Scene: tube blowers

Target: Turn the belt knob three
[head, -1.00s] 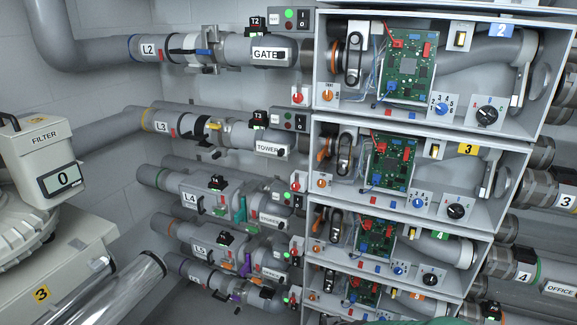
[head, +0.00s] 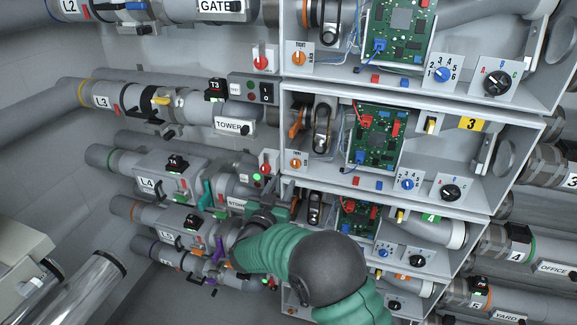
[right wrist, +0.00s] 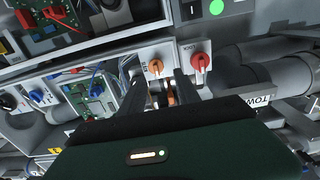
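The orange belt knob of bay 3 (head: 295,163) sits on a small white plate at the bay's lower left corner. The orange knob also shows in the right wrist view (right wrist: 155,66), just beyond my fingertips, with a red knob (right wrist: 203,63) to its right. My right gripper (right wrist: 160,80) is open, its two dark fingers apart with no object held. In the head view my right gripper (head: 268,212) is below the bay 3 knob, partly hidden by my green arm. Contact with the knob does not show. My left gripper is not in view.
The bay 3 circuit board (head: 376,137) and numbered dial (head: 407,184) are right of the knob. The TOWER pipe label (head: 233,126) and a red knob (head: 267,168) are to its left. Pipes and valves crowd the left; open floor shows at the lower left.

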